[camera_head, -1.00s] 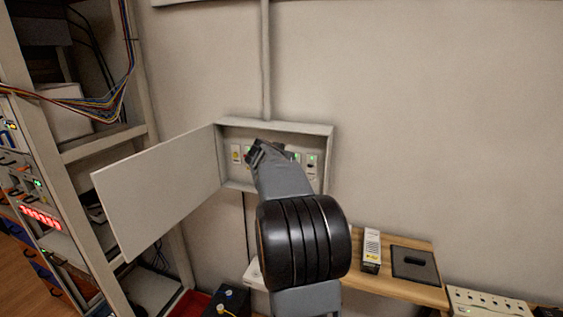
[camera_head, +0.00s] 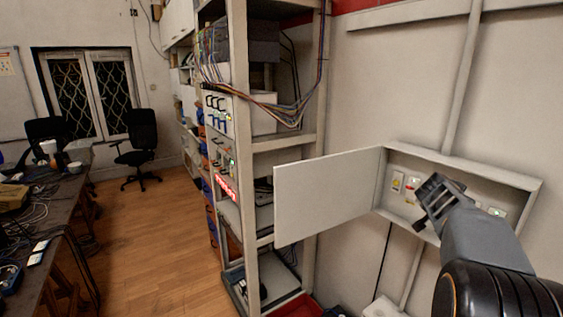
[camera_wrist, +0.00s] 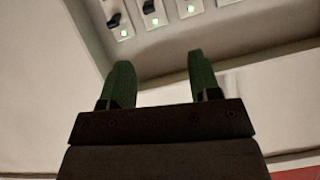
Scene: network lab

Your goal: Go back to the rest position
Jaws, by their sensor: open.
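My gripper (camera_head: 436,201) is in front of the open wall box (camera_head: 520,182) at the right of the head view. Its jaws are open with nothing between them. In the wrist view the two green fingers of my gripper (camera_wrist: 165,85) stand apart, just below the row of switches in the box. The switches (camera_wrist: 150,12) show lit green lights and dark levers. In the head view my gripper and arm hide part of the box's inside. The box's door (camera_head: 325,195) hangs open to the left.
A tall equipment rack (camera_head: 244,150) with bundled cables stands left of the door. Wooden floor (camera_head: 160,240) lies clear between the rack and a cluttered dark table (camera_head: 45,215). Two dark chairs (camera_head: 140,140) stand near the window.

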